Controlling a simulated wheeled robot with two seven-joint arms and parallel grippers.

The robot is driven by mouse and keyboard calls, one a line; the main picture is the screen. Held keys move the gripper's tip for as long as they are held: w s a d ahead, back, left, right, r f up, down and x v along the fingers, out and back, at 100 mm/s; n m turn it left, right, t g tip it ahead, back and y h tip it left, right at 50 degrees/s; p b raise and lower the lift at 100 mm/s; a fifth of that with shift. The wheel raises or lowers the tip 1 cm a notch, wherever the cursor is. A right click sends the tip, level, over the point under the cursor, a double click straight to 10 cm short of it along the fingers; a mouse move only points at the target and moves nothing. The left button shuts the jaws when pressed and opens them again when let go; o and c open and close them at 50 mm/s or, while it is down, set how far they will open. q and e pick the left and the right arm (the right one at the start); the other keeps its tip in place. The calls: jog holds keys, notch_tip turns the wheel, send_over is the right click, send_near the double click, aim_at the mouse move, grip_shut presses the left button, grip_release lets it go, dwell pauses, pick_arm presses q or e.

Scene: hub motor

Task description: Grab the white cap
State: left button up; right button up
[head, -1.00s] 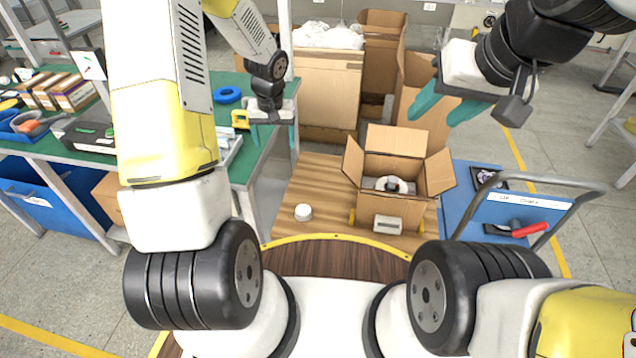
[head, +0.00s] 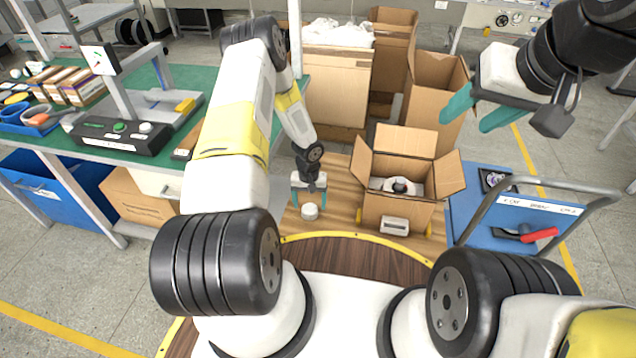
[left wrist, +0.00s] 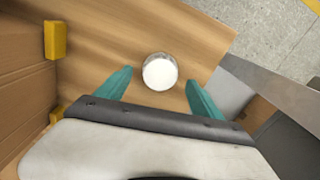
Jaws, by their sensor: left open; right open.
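My left gripper (head: 309,199) is open right behind and above the cap in the head view. In the left wrist view the cap (left wrist: 160,72) shows between and just beyond the teal fingertips of my left gripper (left wrist: 158,84), with nothing held. Whether the fingers touch it I cannot tell. My right gripper (head: 468,113) is open and empty, up at the right, away from the cap.
The cardboard box (head: 395,207) with a hub part inside stands right of the cap. A blue cart (head: 477,228) with a grey handle is at the right. A green workbench (head: 165,75) with goods is at the left. Larger cartons (head: 336,88) stand behind.

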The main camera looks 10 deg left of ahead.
aim_at(309, 211)
pick_arm(q)
notch_tip(309, 211, down, 2)
jog(key=shift+f, duration=0.25)
jog(key=c, duration=1.4)
jog(key=shift+r, duration=0.1)
